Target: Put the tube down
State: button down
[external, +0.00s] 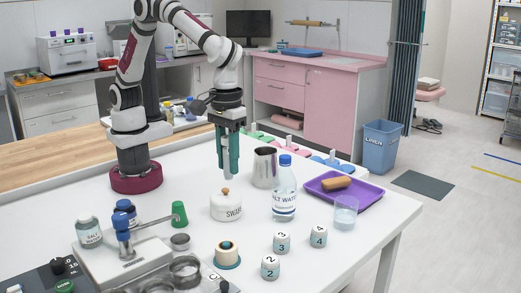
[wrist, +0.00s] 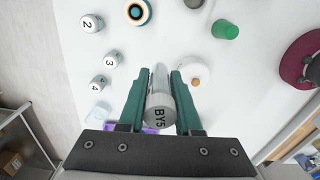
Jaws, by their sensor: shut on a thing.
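My gripper (wrist: 160,78) is shut on the tube (wrist: 159,107), a pale grey cylinder marked "BY5" that lies between the two teal fingers in the wrist view. In the external view my gripper (external: 228,155) points down and hangs over the white table (external: 190,185). The white jar marked "SWAB" (external: 226,207) stands close by below the gripper. In the wrist view the jar (wrist: 195,72) is just right of the fingers.
A purple tray (external: 318,190) holds a brown roll. A green cup (external: 179,214), a tape roll (external: 227,255) and numbered jars (external: 282,242) stand nearer the front. Coloured pads (external: 331,163) line the back edge.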

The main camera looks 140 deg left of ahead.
jog(key=s+a+n, duration=0.3)
jog(key=a+n, duration=0.1)
jog(key=a, duration=0.6)
jog(key=s+a+n, duration=0.3)
jog(key=a+n, duration=0.1)
jog(key=a, duration=0.7)
jog(key=s+a+n, duration=0.8)
jog(key=s+a, duration=0.5)
jog(key=a, duration=0.1)
jog(key=shift+m, duration=0.3)
jog(key=s+a+f, duration=0.2)
jog(key=a+f, duration=0.1)
jog(key=f, duration=0.1)
jog(key=s+a+f, duration=0.2)
jog(key=a+f, duration=0.1)
jog(key=f, duration=0.1)
jog(key=s+a+f, duration=0.3)
jog(key=f, duration=0.1)
jog(key=shift+s+f, duration=0.1)
jog(key=shift+f, duration=1.9)
jog(key=shift+f, duration=0.15)
jog(key=c, duration=0.6)
grip_release()
